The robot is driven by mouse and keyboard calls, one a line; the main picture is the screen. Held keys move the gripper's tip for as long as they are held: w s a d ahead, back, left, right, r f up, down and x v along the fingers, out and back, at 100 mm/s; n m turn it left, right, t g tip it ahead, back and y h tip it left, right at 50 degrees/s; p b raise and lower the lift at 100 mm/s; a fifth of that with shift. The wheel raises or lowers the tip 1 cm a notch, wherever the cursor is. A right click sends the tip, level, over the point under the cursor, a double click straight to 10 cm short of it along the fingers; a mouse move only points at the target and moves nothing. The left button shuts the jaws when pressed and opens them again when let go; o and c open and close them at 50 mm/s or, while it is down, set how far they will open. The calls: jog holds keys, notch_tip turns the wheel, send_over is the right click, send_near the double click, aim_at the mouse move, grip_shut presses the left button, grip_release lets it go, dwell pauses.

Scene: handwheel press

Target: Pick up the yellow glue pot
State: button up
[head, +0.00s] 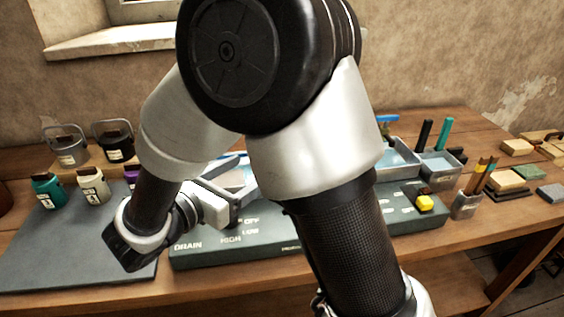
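No pot that I can clearly tell as the yellow glue pot shows in the head view. A small yellow block-like thing (425,202) with a dark part behind it sits at the right end of the green-grey panel (205,258); I cannot tell whether it is a pot. A teal pot (47,191), a cream pot (92,187) and a partly hidden purple pot (131,174) stand at the left. My gripper (222,207) is over the panel's left part, right of these pots. Its fingers are unclear, and my arm hides the middle of the bench.
A dark grey mat (60,250) covers the bench's left end. Two handled buckets, one grey (67,148) and one black (115,143), stand behind the pots. Tool holders (440,168) and several small blocks (507,181) occupy the right. The mat's front is clear.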

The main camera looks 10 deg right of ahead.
jog(key=b+x, duration=0.1)
jog(key=x, duration=1.4)
jog(key=shift+d+f+b, duration=0.15)
jog(key=shift+d+b, duration=0.2)
jog(key=shift+d, duration=0.05)
grip_shut()
